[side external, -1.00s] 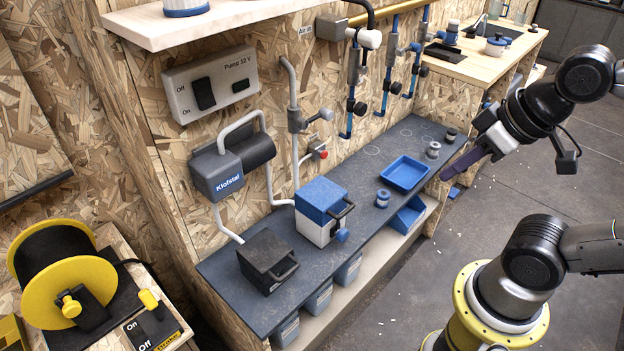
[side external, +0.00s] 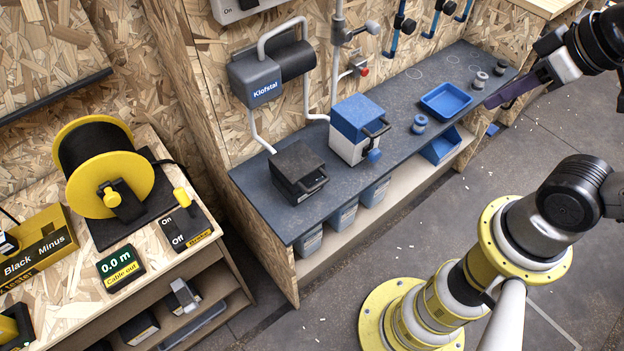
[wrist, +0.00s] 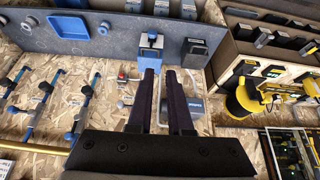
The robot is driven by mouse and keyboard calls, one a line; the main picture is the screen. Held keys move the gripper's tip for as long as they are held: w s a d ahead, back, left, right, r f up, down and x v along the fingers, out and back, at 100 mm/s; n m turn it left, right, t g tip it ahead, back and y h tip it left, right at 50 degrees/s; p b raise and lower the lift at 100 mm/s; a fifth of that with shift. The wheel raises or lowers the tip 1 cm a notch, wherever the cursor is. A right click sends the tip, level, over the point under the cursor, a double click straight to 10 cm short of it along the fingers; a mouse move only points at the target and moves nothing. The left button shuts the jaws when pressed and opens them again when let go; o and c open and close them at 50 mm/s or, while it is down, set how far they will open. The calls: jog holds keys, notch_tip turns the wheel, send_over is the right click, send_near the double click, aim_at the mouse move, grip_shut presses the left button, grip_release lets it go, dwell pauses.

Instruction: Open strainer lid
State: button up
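Two boxes with front handles stand on the dark bench (side external: 392,128); neither is readably marked as the strainer. One is white with a blue top (side external: 358,112), a black handle and a blue knob at its front. The other is a dark grey box (side external: 296,160) with a dark handle. Both tops look closed. In the wrist view the blue-topped box (wrist: 151,41) is just beyond my fingertips and the dark box (wrist: 194,52) is to its right. My gripper (side external: 492,102) is beyond the bench's front edge near the blue tray, apart from both boxes. Its fingers (wrist: 163,73) are parted and empty.
A blue tray (side external: 446,101) and a small blue-banded cylinder (side external: 419,124) sit right of the boxes. The Klofstal unit (side external: 262,83) and its pipes are on the wall behind. A cable reel (side external: 104,172) stands at left.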

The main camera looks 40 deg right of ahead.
jog(key=o, duration=0.4)
jog(key=w+r+n+t, duration=0.2)
jog(key=w, duration=0.1)
jog(key=w+d+r+n+t, duration=0.1)
jog(key=w+r+n+t, duration=0.1)
jog(key=w+r, duration=0.1)
jog(key=w+r+n+t+h, duration=0.1)
jog(key=w+r+n, duration=0.2)
jog(key=w, duration=0.1)
jog(key=shift+w+d+t, duration=0.25)
jog(key=shift+d+t, duration=0.15)
jog(key=shift+c, duration=0.2)
jog(key=w+a+r+n+t+y, duration=0.1)
jog(key=w+a+n+t+y, duration=0.15)
jog(key=w+n, duration=1)
jog(key=w+a+f+n+y, duration=0.1)
jog(key=w+f+n+y, duration=0.25)
jog(key=w+f, duration=0.25)
jog(key=n+g+y, duration=0.2)
jog(key=g+y, duration=0.1)
jog(key=y, duration=0.4)
send_near(318, 185)
jog(key=shift+t, duration=0.25)
jog(key=x, duration=0.6)
jog(key=f+x, duration=0.1)
jog(key=x, duration=0.3)
jog(key=shift+s, duration=0.1)
jog(key=shift+r, duration=0.1)
jog(key=shift+c, duration=0.2)
